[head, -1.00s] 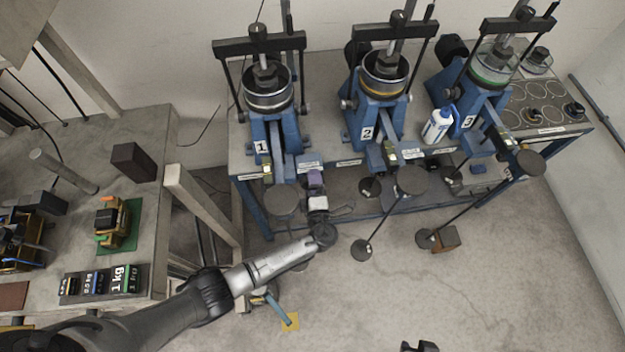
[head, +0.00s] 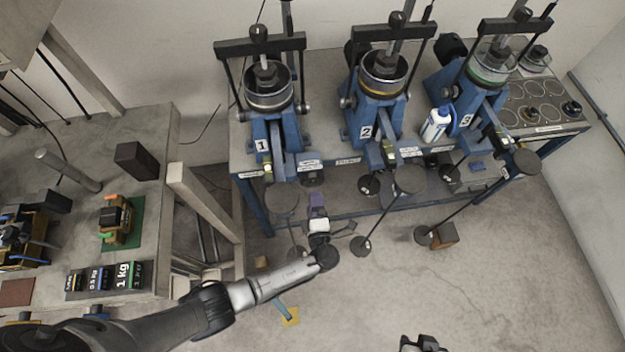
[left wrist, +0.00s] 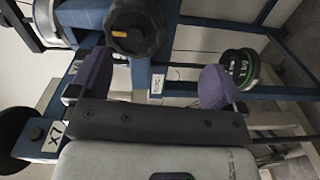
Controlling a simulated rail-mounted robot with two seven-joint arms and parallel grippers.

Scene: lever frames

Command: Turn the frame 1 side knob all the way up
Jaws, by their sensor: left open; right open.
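Frame 1 (head: 270,130) is the leftmost blue lever frame on the bench, with a white "1" label. A small dark knob (head: 304,108) sits on its right side. In the left wrist view a large dark lobed knob (left wrist: 133,27) shows at the top, beyond my fingers; it looks like a side knob, but I cannot tell for sure which. My left gripper (head: 318,203) is open and empty, below and right of frame 1 in the head view. Its purple fingers are wide apart in the wrist view (left wrist: 157,82). My right gripper (head: 422,344) is only partly visible at the bottom edge.
Frames 2 (head: 372,120) and 3 (head: 478,110) stand to the right, with a white bottle (head: 435,125) between them. Round dark discs hang before the bench. A grey side table (head: 150,220) with weights stands at left. The floor at right is mostly clear.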

